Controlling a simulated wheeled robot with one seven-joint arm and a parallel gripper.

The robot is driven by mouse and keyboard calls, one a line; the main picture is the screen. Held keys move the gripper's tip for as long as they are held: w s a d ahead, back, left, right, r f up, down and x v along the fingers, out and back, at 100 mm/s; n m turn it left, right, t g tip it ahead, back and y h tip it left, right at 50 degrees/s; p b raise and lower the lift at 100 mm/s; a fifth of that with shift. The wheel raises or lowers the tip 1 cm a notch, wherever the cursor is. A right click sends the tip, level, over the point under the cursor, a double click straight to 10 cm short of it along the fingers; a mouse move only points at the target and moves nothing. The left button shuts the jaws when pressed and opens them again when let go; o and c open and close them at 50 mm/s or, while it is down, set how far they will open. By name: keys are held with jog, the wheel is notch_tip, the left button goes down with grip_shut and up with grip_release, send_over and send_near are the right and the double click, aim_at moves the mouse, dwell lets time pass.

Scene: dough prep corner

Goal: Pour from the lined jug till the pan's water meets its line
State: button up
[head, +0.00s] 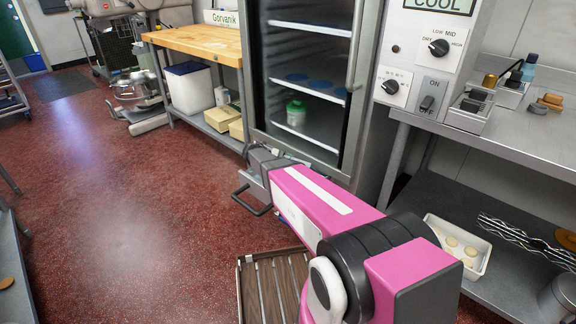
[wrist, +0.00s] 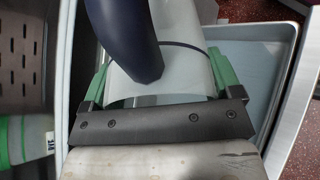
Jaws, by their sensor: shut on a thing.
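In the wrist view my gripper (wrist: 161,72) has its green fingers on both sides of the lined jug (wrist: 182,65), shut on it. The jug is white with a dark line around its body and a dark blue handle (wrist: 120,40). A pale pan (wrist: 285,32) with a broad rim lies beyond and below the jug, with a bluish inside; its line and water level cannot be made out. I cannot tell how far the jug is tilted or whether liquid is flowing. In the head view my pink arm hides the jug and most of the gripper.
The glass-fronted cabinet (head: 259,75) holds a green-lidded container (head: 296,113) on a shelf. A control panel (head: 424,72) and steel bench (head: 510,139) stand right.

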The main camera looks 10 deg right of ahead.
jog(key=shift+w+a+f+g+h, duration=0.15)
jog(key=shift+a+f+g+h, duration=0.15)
jog(key=shift+f+h, duration=0.55)
jog(key=shift+w+a+r+n+g+h, duration=0.1)
jog(key=shift+a+n+g+h, duration=0.1)
jog(key=shift+h, duration=0.4)
jog(key=shift+w+a+n+g+h, duration=0.1)
jog(key=shift+a+h, duration=0.1)
jog(key=shift+h, duration=0.35)
dwell(0.5)
jog(key=y, duration=0.1)
jog(key=r+t+y, duration=0.1)
jog(key=shift+s+y, duration=0.2)
jog(key=shift+y, duration=0.2)
jog(key=shift+w+y, duration=0.15)
jog(key=shift+y, duration=0.85)
jog(key=shift+t, duration=0.4)
jog(key=y, duration=0.1)
jog(key=r+m+y, duration=0.1)
jog(key=y, duration=0.1)
jog(key=shift+a+t, duration=0.1)
jog(key=shift+t, duration=0.3)
jog(key=shift+w+a+t+y, duration=0.15)
jog(key=shift+t+y, duration=0.25)
jog(key=shift+y, duration=0.5)
